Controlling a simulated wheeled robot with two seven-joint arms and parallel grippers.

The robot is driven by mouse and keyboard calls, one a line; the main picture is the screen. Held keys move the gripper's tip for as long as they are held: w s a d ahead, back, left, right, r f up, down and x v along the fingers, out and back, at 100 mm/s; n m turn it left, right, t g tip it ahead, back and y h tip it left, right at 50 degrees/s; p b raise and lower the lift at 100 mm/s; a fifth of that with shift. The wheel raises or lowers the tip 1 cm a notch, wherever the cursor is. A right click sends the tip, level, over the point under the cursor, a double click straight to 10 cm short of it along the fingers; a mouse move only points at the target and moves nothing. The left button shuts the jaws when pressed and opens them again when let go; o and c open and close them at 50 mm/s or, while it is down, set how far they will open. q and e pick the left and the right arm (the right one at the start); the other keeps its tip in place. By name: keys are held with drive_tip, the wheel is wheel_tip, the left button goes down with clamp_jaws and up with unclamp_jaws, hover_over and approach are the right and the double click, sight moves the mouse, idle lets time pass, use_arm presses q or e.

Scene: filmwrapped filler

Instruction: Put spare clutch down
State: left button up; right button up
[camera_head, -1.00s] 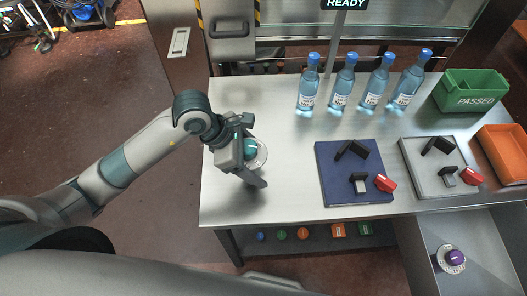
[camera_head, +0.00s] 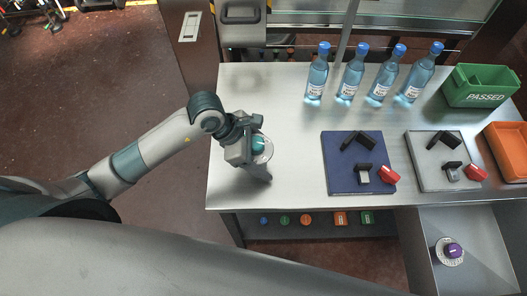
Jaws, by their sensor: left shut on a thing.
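A round part with a teal top and a pale metal flange, which I take to be the spare clutch (camera_head: 263,151), is at the left end of the steel table (camera_head: 290,185). My left gripper (camera_head: 257,153) is shut on it, and the gripper body hides its left side. I cannot tell whether the flange touches the tabletop or hangs just above it. A similar round part with a purple top (camera_head: 453,251) sits in the open drawer (camera_head: 484,268) at the lower right. My right gripper is not in view.
Several blue bottles (camera_head: 317,75) stand along the back. A blue mat (camera_head: 340,180) and a grey mat (camera_head: 425,180) hold black, grey and red parts. A green bin (camera_head: 480,78) and an orange bin (camera_head: 510,145) stand at the right. The table between gripper and blue mat is clear.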

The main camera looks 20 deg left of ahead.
use_arm(q)
drive_tip(key=o, duration=1.9)
drive_tip(key=shift+o, duration=0.5)
drive_tip(key=shift+r, duration=0.1)
drive_tip(key=shift+a+r, duration=0.25)
drive_tip(key=shift+r, duration=0.2)
drive_tip(key=b+v, duration=0.3)
drive_tip(key=v, duration=0.6)
drive_tip(key=shift+a+r, duration=0.1)
drive_tip(key=shift+v, duration=0.8)
drive_tip(key=shift+s, duration=0.15)
